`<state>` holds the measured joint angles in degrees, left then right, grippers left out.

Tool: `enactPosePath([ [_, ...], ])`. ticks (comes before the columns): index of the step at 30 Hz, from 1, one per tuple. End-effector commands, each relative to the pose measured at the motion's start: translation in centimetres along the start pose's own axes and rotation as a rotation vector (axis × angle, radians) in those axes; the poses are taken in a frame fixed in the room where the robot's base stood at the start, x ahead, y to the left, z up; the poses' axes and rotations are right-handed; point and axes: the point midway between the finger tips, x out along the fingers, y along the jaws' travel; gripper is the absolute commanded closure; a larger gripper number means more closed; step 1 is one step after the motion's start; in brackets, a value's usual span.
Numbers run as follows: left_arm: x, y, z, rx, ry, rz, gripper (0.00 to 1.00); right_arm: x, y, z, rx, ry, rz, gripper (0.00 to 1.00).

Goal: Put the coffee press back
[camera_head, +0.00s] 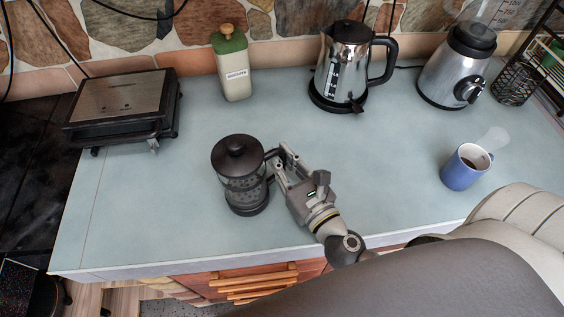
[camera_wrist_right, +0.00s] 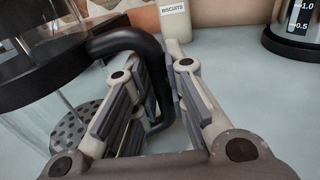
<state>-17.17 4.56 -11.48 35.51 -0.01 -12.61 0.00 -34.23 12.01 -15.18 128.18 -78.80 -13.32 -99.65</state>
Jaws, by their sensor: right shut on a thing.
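The coffee press (camera_head: 241,178) has a black lid, a clear glass body and a black base. It is upright over the front middle of the counter; I cannot tell whether its base touches the surface. My right gripper (camera_head: 278,170) is at its right side, shut on the black handle. In the right wrist view the handle (camera_wrist_right: 128,40) passes between the fingers of my right gripper (camera_wrist_right: 160,75), with the glass body at the left. My left gripper is not in view.
On the counter (camera_head: 350,200) stand a grill (camera_head: 122,103) at the left, a biscuit jar (camera_head: 234,72), a kettle (camera_head: 345,68), a blender (camera_head: 458,70) and a blue mug (camera_head: 464,170) at the right. A wire rack (camera_head: 517,82) is at the far right. The middle is clear.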

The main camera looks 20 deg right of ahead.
Motion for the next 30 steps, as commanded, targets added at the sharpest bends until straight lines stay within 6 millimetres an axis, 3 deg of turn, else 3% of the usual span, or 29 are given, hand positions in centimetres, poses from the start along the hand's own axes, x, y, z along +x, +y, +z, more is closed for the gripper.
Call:
enactPosePath([
  [11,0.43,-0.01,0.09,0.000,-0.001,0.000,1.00,0.02,0.01,-0.27,0.003,-0.004,0.000,1.00],
  [12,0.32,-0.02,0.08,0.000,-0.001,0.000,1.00,-0.02,-0.01,-0.35,0.000,-0.001,0.000,0.83],
  [16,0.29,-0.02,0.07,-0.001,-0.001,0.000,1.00,-0.02,0.00,-0.32,0.000,-0.001,0.000,0.66],
  [30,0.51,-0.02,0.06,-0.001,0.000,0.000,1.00,-0.51,0.01,-0.33,0.001,0.001,0.000,0.65],
])
